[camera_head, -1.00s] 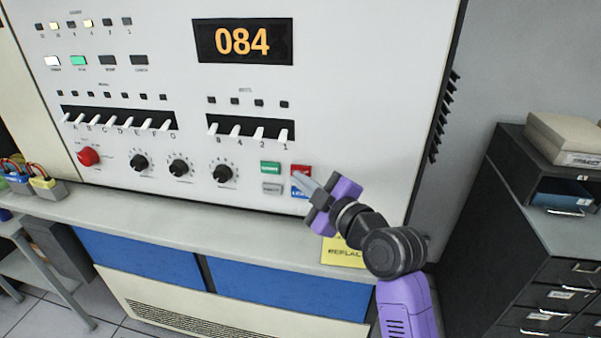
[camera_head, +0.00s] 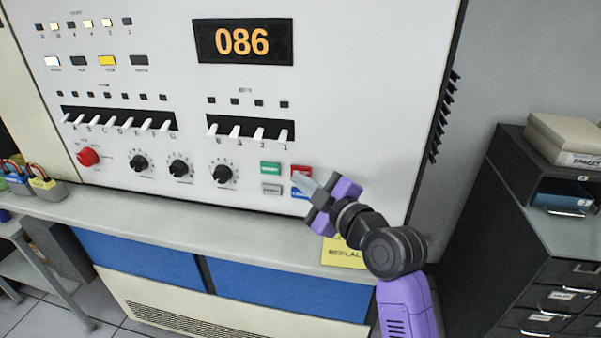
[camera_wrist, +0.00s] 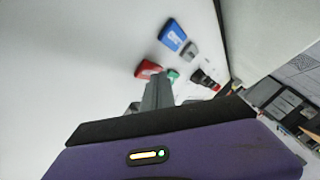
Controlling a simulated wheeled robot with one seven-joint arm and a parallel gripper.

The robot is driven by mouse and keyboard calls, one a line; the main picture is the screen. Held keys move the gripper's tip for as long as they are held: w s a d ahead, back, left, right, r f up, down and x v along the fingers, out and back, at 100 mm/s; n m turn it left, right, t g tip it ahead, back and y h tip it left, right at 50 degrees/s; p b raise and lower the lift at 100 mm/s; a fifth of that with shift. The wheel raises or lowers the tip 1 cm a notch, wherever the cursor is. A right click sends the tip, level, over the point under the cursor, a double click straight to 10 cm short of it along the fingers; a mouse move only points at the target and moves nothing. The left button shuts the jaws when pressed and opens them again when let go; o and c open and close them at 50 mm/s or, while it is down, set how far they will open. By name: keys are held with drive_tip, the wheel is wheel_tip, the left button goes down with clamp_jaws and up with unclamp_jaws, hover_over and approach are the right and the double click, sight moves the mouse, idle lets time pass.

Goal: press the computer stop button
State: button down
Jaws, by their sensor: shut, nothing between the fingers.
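The red stop button (camera_head: 302,171) is on the white computer panel (camera_head: 350,120), right of the green button (camera_head: 270,168). My gripper (camera_head: 298,178) is shut and empty, its tips at the red button's lower left edge in the head view. In the wrist view the red button (camera_wrist: 147,69) shows just beyond and left of the fingertips (camera_wrist: 160,80). I cannot tell whether the tips touch it. The display (camera_head: 243,41) reads 086. A yellow lamp (camera_head: 107,61) is lit in the row at upper left.
A grey button (camera_head: 271,189) and a partly covered blue button (camera_head: 298,193) sit below. A red knob (camera_head: 88,156) and black dials (camera_head: 222,173) are to the left. A desk ledge (camera_head: 180,220) runs underneath. A dark cabinet (camera_head: 560,240) stands right.

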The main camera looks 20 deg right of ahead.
drive_tip(key=shift+s+a, duration=0.35)
drive_tip(key=shift+s, duration=0.15)
drive_tip(key=shift+s+a+p, duration=0.3)
drive_tip(key=shift+s+a, duration=0.45)
drive_tip(key=shift+s, duration=0.3)
drive_tip(key=shift+s+a+p, duration=0.25)
drive_tip(key=shift+s+a, duration=0.5)
drive_tip(key=shift+s, duration=0.25)
drive_tip(key=s+d+r+m+t+h, duration=0.2)
drive_tip(key=s+r+m+t, duration=0.1)
drive_tip(key=m, duration=0.3)
drive_tip(key=s+f+m+g, duration=0.1)
drive_tip(key=s+f, duration=0.4)
drive_tip(key=s, duration=0.7)
drive_tip(key=s+a+f+m+g, duration=0.1)
drive_tip(key=s+f, duration=0.5)
drive_tip(key=s, duration=0.7)
drive_tip(key=s+f+m+g+h, duration=0.1)
drive_tip(key=s+f+m+g, duration=0.2)
drive_tip(key=s, duration=1)
wheel_tip(320, 180, down, 3)
drive_tip(key=shift+s+a+r+m, duration=0.15)
drive_tip(key=shift+a+m, duration=0.15)
drive_tip(key=shift+m, duration=0.1)
